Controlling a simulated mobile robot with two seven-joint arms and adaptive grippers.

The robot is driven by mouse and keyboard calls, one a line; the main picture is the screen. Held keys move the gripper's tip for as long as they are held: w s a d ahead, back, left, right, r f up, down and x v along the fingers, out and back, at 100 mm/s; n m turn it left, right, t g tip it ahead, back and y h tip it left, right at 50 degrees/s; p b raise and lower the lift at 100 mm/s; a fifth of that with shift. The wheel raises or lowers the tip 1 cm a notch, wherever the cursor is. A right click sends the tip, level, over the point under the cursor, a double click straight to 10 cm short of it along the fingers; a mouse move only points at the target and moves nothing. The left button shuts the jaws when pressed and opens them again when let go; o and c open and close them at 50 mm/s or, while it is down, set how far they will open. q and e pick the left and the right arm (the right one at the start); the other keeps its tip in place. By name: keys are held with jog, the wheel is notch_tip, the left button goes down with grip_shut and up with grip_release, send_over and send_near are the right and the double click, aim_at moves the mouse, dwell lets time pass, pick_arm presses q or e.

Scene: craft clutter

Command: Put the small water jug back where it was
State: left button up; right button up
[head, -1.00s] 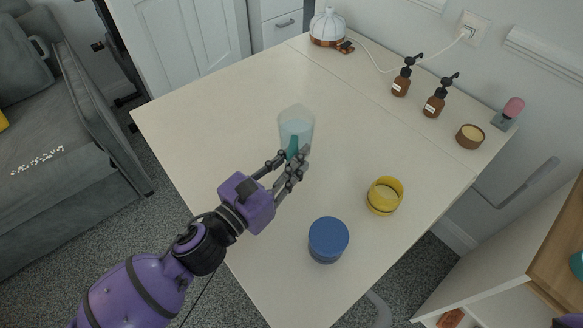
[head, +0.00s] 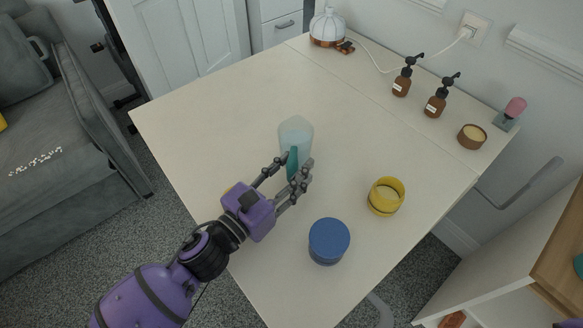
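The small water jug (head: 296,133), a translucent pale-blue vessel with a teal handle (head: 292,163), stands upright on the cream table in the head view. Its handle faces my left gripper. My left gripper (head: 297,161) reaches in from the lower left, with its fingers spread on either side of the handle. A gap shows between the handle and the right-hand finger, so the gripper looks open. The finger at left overlaps the handle's edge, and contact there is hard to judge.
A blue lidded jar (head: 329,240) and a yellow jar (head: 386,196) stand right of my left arm. Two brown pump bottles (head: 402,80) (head: 436,102), a small brown pot (head: 472,136) and a white diffuser (head: 328,27) line the back.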

pick_arm(q)
jog(key=shift+r, duration=0.3)
jog(key=v, duration=1)
jog(key=shift+s+a+f+b, duration=0.2)
jog(key=shift+s+f+b, duration=0.05)
jog(key=shift+b, duration=0.15)
jog(key=shift+s+a+r, duration=0.1)
jog(key=shift+s+a, duration=0.4)
